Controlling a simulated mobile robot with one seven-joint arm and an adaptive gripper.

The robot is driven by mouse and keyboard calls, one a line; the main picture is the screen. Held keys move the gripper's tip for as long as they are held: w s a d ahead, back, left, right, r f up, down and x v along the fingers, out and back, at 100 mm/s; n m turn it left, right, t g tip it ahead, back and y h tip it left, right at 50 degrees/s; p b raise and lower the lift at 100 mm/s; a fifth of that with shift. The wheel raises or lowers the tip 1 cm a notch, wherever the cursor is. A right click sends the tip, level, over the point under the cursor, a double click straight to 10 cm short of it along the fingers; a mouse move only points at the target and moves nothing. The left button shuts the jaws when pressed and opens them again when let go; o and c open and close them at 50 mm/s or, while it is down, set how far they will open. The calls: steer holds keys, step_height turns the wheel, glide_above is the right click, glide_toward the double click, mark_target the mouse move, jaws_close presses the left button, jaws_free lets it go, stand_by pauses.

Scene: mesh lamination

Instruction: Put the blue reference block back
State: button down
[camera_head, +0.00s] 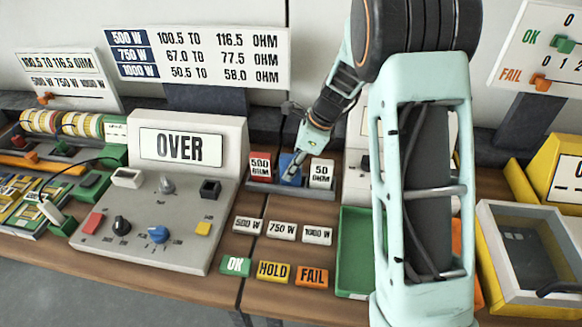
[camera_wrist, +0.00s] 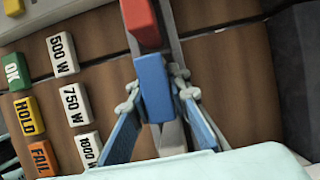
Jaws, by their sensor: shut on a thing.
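The blue reference block (camera_head: 290,176) is between the red 500 ohm block (camera_head: 260,167) and the white block marked 50 or 5D ohm (camera_head: 322,173), at the dark rack (camera_head: 275,188). My gripper (camera_wrist: 158,92) is shut on the blue block, with one finger on each side. In the wrist view the blue block (camera_wrist: 154,84) lies in line with the red block (camera_wrist: 141,24). I cannot tell whether the blue block's underside touches the rack. In the head view, my gripper (camera_head: 297,160) partly covers the block.
The grey meter console (camera_head: 205,225) reading OVER stands left of the rack. In front are wattage labels (camera_head: 282,231) and OK, HOLD and FAIL tiles (camera_head: 273,272). A green tray (camera_head: 352,250) sits to the right, partly behind my arm.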

steer(key=c, duration=1.7)
jaws_free()
steer(key=shift+c, duration=0.2)
steer(key=v, duration=1.2)
steer(key=shift+a+r, duration=0.1)
